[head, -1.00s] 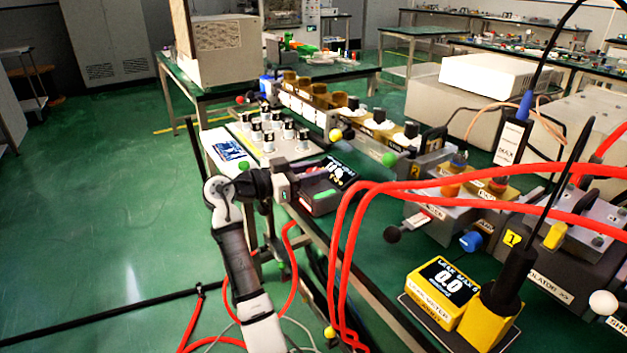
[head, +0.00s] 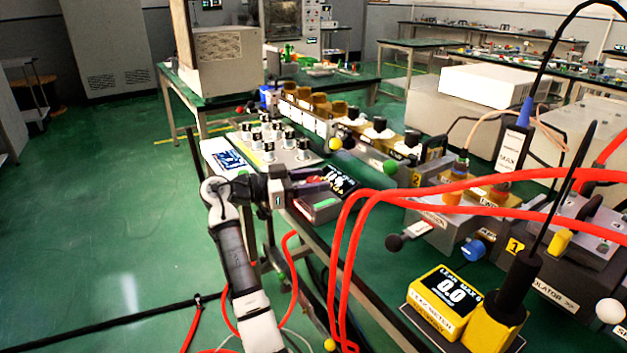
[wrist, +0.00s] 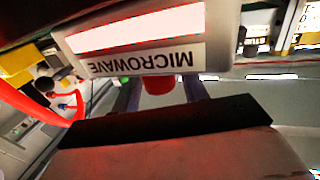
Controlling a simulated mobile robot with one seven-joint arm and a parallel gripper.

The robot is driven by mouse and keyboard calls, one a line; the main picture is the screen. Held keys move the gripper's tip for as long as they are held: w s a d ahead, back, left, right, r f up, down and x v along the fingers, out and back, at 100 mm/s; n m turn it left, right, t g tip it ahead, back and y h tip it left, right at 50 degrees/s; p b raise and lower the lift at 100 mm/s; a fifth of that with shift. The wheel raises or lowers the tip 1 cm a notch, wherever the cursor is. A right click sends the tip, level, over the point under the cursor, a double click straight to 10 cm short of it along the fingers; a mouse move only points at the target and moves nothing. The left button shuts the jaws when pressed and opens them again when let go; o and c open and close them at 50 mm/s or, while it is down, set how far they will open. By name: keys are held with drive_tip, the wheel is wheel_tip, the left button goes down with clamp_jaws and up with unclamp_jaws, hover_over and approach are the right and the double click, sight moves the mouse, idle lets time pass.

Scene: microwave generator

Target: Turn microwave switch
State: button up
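The microwave box (wrist: 215,28), with its label upside down, fills the top middle of the wrist view. A red switch (wrist: 158,88) sticks out below the label. My gripper (wrist: 162,92) has one finger on each side of the red switch, with what looks like a small gap on both sides. I cannot tell whether the fingers touch it. In the head view my gripper (head: 278,190) is at the near left face of the grey box (head: 322,212), which has a green light on top.
White-topped knobs (head: 268,138) stand on a panel behind the box. Red cables (head: 400,196) loop in front of the bench at right. A yellow leak meter (head: 445,300) sits at front right. The green floor at left is open.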

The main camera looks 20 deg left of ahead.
drive_tip(key=shift+o, duration=0.4)
drive_tip(key=v, duration=1.3)
drive_tip(key=shift+s+a+b, duration=0.25)
drive_tip(key=shift+a+b, duration=0.05)
drive_tip(key=shift+b, duration=0.05)
